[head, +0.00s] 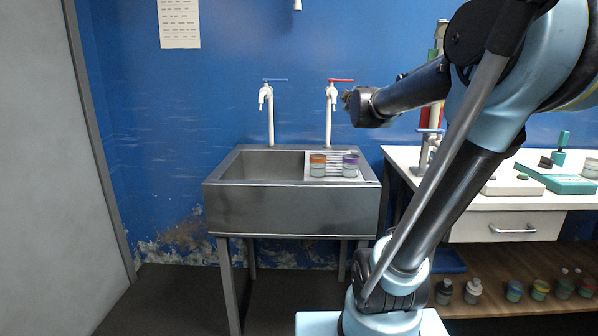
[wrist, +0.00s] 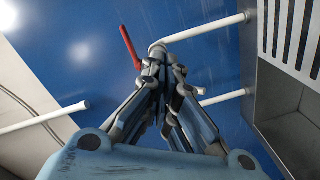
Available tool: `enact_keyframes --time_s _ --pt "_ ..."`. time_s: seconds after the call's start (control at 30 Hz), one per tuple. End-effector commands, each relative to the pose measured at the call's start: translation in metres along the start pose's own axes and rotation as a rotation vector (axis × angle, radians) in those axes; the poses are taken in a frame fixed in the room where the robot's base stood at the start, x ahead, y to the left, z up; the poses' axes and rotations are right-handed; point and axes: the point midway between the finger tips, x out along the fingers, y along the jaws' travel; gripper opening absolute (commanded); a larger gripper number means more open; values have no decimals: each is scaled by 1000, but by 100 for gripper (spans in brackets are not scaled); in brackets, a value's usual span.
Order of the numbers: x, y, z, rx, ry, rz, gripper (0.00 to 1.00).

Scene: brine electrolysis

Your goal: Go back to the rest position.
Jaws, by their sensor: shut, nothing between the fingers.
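My gripper (head: 350,104) is raised in front of the blue wall, beside the red-handled tap (head: 330,100) in the head view. In the wrist view, my gripper (wrist: 163,72) has its fingers together with nothing between them. The red tap handle (wrist: 130,47) and a white pipe (wrist: 205,31) show just past the fingertips there. I cannot tell whether the fingers touch the tap.
A steel sink (head: 293,208) stands below, with two small jars, one orange-lidded (head: 317,165) and one purple-lidded (head: 350,166), on its drainboard. A blue-handled tap (head: 268,98) is at the left. A white bench (head: 480,215) stands at the right. Floor at the left is clear.

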Motion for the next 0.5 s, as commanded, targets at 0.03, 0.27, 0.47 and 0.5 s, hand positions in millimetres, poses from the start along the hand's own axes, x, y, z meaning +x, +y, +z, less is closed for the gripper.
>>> enact_keyframes --time_s 0.03,0.27,0.47,0.5 --pt "-15 -9 24 56 -77 -5 0" --pt "-88 -74 125 323 -430 -98 0" --pt "-164 -151 185 517 -697 -236 0" --pt "-180 -168 194 551 -747 -269 0"
